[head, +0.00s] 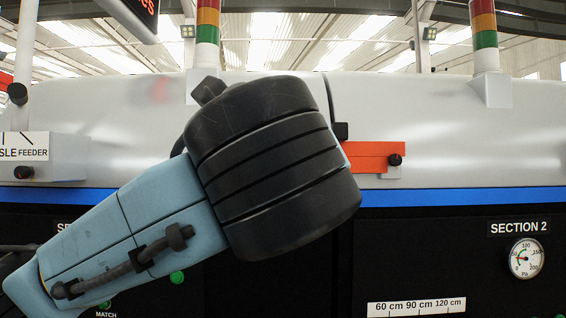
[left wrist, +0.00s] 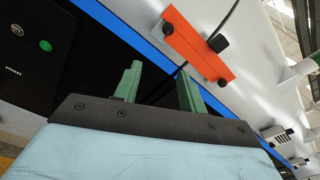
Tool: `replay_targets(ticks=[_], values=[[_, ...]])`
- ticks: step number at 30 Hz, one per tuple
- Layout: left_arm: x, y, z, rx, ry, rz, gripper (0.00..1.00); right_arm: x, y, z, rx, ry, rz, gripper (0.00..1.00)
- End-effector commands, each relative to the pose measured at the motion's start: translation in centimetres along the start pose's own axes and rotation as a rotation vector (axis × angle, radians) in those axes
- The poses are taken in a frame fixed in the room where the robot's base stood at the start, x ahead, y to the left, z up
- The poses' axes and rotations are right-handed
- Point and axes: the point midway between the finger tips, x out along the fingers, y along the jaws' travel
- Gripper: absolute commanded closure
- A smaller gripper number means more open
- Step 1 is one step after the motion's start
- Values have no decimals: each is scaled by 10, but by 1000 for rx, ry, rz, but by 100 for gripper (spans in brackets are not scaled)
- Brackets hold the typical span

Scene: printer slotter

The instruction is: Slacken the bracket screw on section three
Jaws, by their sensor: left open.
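An orange bracket (head: 368,155) sits on the grey machine cover, just above the blue stripe. A black screw knob (head: 395,160) is at its right end, and another black knob (head: 341,131) is at its upper left, partly behind my arm. In the left wrist view the bracket (left wrist: 197,45) lies ahead, with black knobs (left wrist: 218,43) on it. My left gripper (left wrist: 159,68) has its green fingers apart, with nothing between them, short of the bracket. In the head view my left arm hides the gripper. My right gripper is not in view.
A "SECTION 2" label (head: 519,228) and a pressure gauge (head: 526,258) are on the right dark panel. Another section label (head: 64,227) at left is mostly covered by my arm. Signal towers (head: 485,28) stand on top. A dark cable (left wrist: 227,25) runs near the bracket.

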Motion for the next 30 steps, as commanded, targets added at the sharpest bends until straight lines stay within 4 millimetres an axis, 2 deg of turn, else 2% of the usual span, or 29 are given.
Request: replay_targets(ticks=[1, 4, 8, 11, 21, 27, 30], values=[[-6, -5, 9, 36, -29, 0, 59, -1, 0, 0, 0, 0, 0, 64], [-12, -9, 18, 79, -57, 3, 59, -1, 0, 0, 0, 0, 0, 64], [-6, -10, 21, 95, -65, 8, 59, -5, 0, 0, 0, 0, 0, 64], [8, -10, 23, 93, -64, 8, 59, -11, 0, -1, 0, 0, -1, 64], [80, -11, 28, 91, -63, 8, 59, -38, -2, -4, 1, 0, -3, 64], [108, -11, 29, 91, -64, 6, 59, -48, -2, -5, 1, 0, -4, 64], [116, -10, 29, 91, -64, 4, 59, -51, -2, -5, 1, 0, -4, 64]])
